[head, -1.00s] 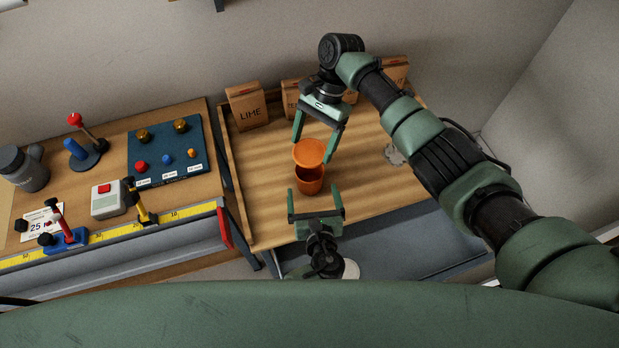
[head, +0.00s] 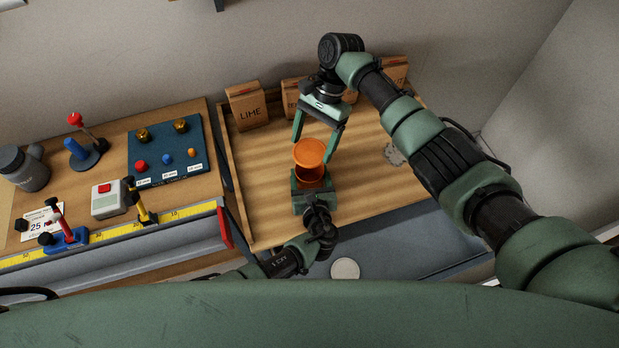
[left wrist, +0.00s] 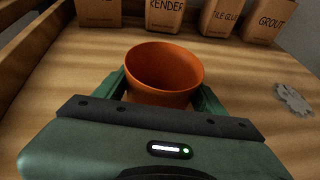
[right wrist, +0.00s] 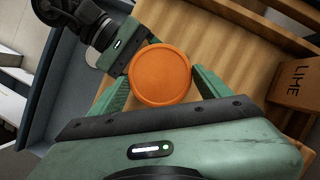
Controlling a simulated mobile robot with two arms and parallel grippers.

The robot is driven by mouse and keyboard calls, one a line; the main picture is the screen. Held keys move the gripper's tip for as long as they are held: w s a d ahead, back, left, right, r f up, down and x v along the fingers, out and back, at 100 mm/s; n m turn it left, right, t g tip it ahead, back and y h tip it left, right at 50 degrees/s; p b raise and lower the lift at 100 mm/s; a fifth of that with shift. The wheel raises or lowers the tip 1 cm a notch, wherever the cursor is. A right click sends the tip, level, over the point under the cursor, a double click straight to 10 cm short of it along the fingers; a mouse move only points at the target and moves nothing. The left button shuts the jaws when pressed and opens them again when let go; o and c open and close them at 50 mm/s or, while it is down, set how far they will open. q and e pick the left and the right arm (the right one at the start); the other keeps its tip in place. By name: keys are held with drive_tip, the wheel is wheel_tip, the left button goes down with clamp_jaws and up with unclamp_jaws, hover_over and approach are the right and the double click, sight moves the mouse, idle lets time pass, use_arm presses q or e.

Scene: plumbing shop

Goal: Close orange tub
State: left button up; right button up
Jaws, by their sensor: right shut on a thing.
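The orange tub (head: 312,180) stands open on the wooden worktop; its open mouth shows in the left wrist view (left wrist: 163,70). My left gripper (head: 312,186) is low at the tub's near side, its fingers open on either side of the tub; whether they touch its wall I cannot tell. The round orange lid (head: 310,152) is in my right gripper (head: 315,148), which is shut on its rim. The lid is above and slightly behind the tub, apart from it. The right wrist view shows the lid (right wrist: 160,75) face on, hiding the tub.
Cardboard boxes, one marked LIME (head: 248,106), stand along the back of the worktop. A raised wooden edge (head: 232,190) bounds its left side. A grey gear-like piece (head: 393,153) lies to the right. A bench with levers and a blue knob panel (head: 168,150) is at left.

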use_arm(q)
clamp_jaws()
use_arm(e)
drive_tip(key=shift+f, duration=2.5)
drive_tip(key=shift+s+f, duration=0.1)
drive_tip(key=shift+f, duration=0.8)
drive_tip(key=shift+f, duration=0.65)
drive_tip(key=o, duration=1.3)
drive_tip(key=v, duration=1.2)
